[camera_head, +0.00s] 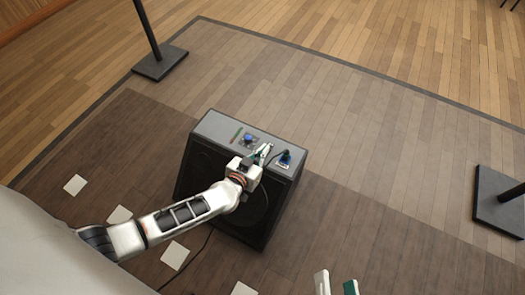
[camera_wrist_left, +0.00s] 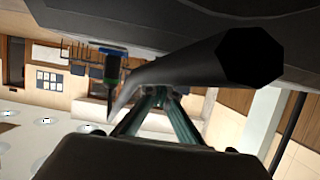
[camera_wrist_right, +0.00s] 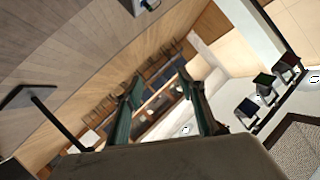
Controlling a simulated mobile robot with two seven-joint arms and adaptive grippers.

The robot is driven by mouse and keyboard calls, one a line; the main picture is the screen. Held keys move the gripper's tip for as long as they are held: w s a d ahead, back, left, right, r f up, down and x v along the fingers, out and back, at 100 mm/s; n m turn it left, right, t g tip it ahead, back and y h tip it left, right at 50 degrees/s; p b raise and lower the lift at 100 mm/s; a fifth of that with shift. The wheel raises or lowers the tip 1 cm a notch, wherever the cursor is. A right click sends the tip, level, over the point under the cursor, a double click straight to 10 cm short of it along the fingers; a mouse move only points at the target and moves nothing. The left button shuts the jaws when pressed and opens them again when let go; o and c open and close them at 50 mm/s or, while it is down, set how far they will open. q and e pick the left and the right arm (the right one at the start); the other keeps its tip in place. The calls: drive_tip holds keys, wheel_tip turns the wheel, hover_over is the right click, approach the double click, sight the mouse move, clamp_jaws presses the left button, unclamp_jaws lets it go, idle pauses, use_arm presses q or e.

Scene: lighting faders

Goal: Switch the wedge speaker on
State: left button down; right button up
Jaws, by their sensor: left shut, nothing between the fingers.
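The wedge speaker (camera_head: 215,175) is a dark box with a grey top panel, standing on the dark floor area. Its panel carries a red and green strip (camera_head: 236,135), a blue control on a pale plate (camera_head: 248,140), and a blue plug (camera_head: 285,155) with a black cable. My left gripper (camera_head: 265,153) is shut and empty over the panel, between the two blue parts; contact is unclear. In the left wrist view its fingertips (camera_wrist_left: 160,92) meet close behind a thick black cable (camera_wrist_left: 205,62), near the blue plug (camera_wrist_left: 112,52). My right gripper (camera_head: 336,284) is open and empty, away from the speaker.
A stand with a square base (camera_head: 160,62) is behind left; another base (camera_head: 499,215) is at the right. Pale squares (camera_head: 175,255) lie on the floor in front. A cable (camera_head: 200,249) runs along the floor. The floor right of the speaker is clear.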

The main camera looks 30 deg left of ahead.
use_arm(q)
drive_tip(key=shift+r, duration=0.1)
use_arm(e)
drive_tip(key=shift+w+r, duration=0.1)
drive_tip(key=shift+r, duration=0.2)
use_arm(q)
drive_tip(key=shift+s, duration=0.15)
use_arm(e)
drive_tip(key=shift+f, duration=0.1)
